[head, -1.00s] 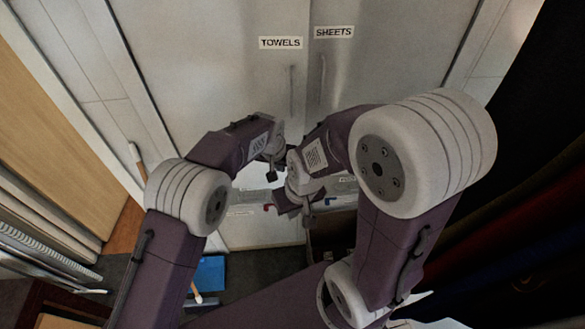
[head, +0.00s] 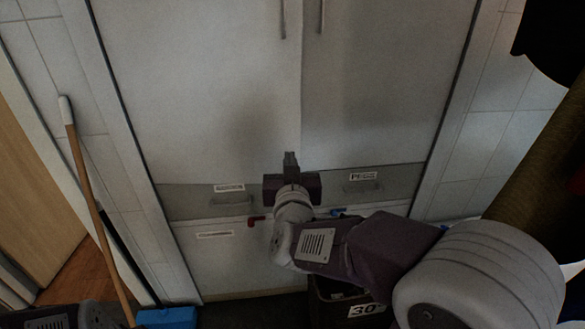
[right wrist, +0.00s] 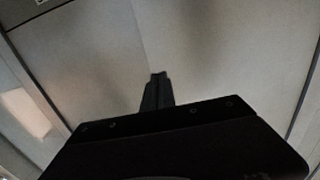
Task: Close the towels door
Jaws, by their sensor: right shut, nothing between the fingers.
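The towels door (head: 200,90) is the left of two tall pale cabinet doors in the head view; its label shows only in the earlier frame. Its vertical handle (head: 283,18) is at the top, near the middle seam. The door looks shut or nearly shut, and I cannot tell if a small gap is left. My right gripper (head: 291,158) is shut and empty, in front of the lower part of the doors by the seam. Contact with the door is unclear. In the right wrist view its fingers (right wrist: 157,90) point at the pale door surface. My left gripper is out of view.
The sheets door (head: 375,90) is on the right, with its handle (head: 321,15). Labelled drawers (head: 185,203) lie below the doors. A wooden-handled broom or mop (head: 92,205) leans at the left. A dark bin marked 30 (head: 335,312) and dark hanging cloth (head: 545,140) are at the right.

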